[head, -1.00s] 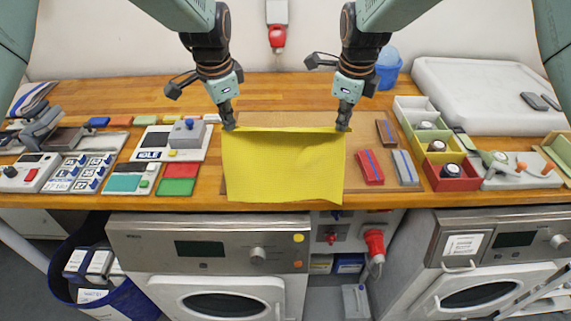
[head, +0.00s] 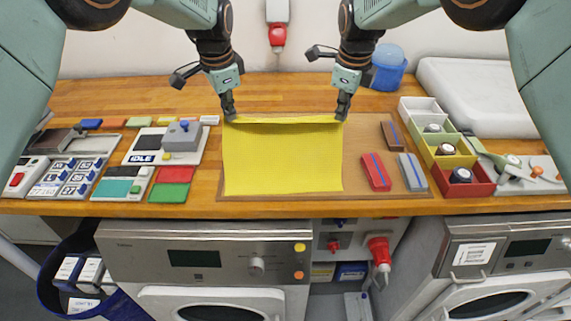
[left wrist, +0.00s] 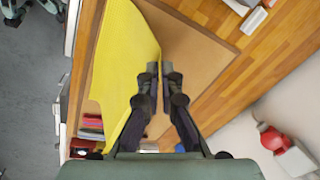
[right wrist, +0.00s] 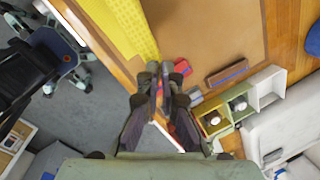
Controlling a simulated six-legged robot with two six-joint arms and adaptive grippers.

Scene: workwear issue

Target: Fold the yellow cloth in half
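The yellow cloth (head: 282,165) lies on a brown board (head: 380,202) on the wooden worktop. Its near part is flat; its far edge is raised in a fold strung between my grippers. My left gripper (head: 229,116) is shut on the far left corner; the left wrist view shows the cloth (left wrist: 122,60) running up to its fingertips (left wrist: 159,72). My right gripper (head: 342,116) is shut on the far right corner; the right wrist view shows the cloth (right wrist: 122,28) reaching its fingertips (right wrist: 159,70). The pinched corners are mostly hidden by the fingers.
Red (head: 376,172), grey (head: 412,172) and brown (head: 391,135) blocks lie right of the cloth. Coloured bins (head: 446,155) stand further right. Green and red swatches (head: 171,184) and a grey device (head: 182,136) lie left. The board behind the cloth is clear.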

